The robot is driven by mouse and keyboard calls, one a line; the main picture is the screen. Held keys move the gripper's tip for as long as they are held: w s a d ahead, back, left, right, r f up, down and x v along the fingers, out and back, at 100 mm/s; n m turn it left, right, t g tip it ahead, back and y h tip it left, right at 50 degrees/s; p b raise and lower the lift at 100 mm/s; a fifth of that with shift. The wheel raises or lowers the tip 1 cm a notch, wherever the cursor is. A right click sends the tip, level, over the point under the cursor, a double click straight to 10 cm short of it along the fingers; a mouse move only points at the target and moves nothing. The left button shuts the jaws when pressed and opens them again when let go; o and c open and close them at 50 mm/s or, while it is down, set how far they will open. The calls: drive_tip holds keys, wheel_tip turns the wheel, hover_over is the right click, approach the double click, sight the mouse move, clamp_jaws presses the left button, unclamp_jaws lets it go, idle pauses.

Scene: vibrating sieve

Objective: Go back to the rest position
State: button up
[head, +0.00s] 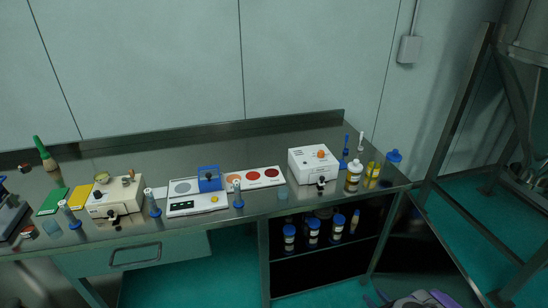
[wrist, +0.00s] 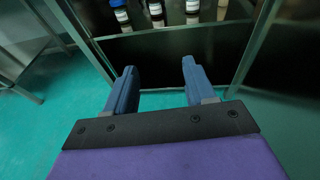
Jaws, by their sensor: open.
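My gripper (wrist: 156,88) shows in the wrist view with its two blue fingers apart and nothing between them. It points toward the lower shelf under the bench, with teal floor below it. Several bottles (wrist: 157,14) stand on that shelf ahead of the fingertips, apart from them. In the head view, part of my purple arm shows at the bottom right edge, low beside the bench; the fingertips are not clearly visible there.
The steel bench (head: 240,144) holds a white box with an orange knob (head: 314,163), a balance-like device (head: 196,203), and several small bottles. Blue-capped bottles (head: 312,232) stand on the lower shelf. A metal frame (head: 452,120) stands at right. Teal floor (head: 225,265) is open in front.

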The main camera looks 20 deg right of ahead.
drive_tip(key=w+a+r+n+g+y, duration=0.1)
drive_tip(key=w+a+r+n+y, duration=0.35)
drive_tip(key=w+a+r, duration=0.4)
drive_tip(key=w+a+r+n+g+y, duration=0.1)
drive_tip(key=w+a+r+n+y, duration=0.4)
drive_tip(key=a+r, duration=0.55)
drive_tip(key=s+a+r+n+g+y, duration=0.3)
drive_tip(key=a+r+n+g, duration=0.55)
drive_tip(key=a+r, duration=0.9)
drive_tip(key=s+a+r+n+g+h, duration=0.2)
drive_tip(key=s+a+r+n+g, duration=0.3)
drive_tip(key=s, duration=0.4)
drive_tip(key=s+a+r+n+g+h, duration=0.25)
drive_tip(key=s+a+r+n, duration=0.35)
drive_tip(key=s, duration=0.3)
drive_tip(key=s+d+n+h, duration=0.3)
drive_tip(key=s+h, duration=0.1)
drive_tip(key=s, duration=0.4)
drive_tip(key=s+d+r+n+t+h, duration=0.1)
drive_tip(key=s+d+n+h, duration=0.2)
drive_tip(key=s, duration=0.6)
drive_tip(key=shift+s+d+h, duration=0.15)
drive_tip(key=shift+d+h, duration=0.6)
drive_tip(key=shift+h, duration=0.25)
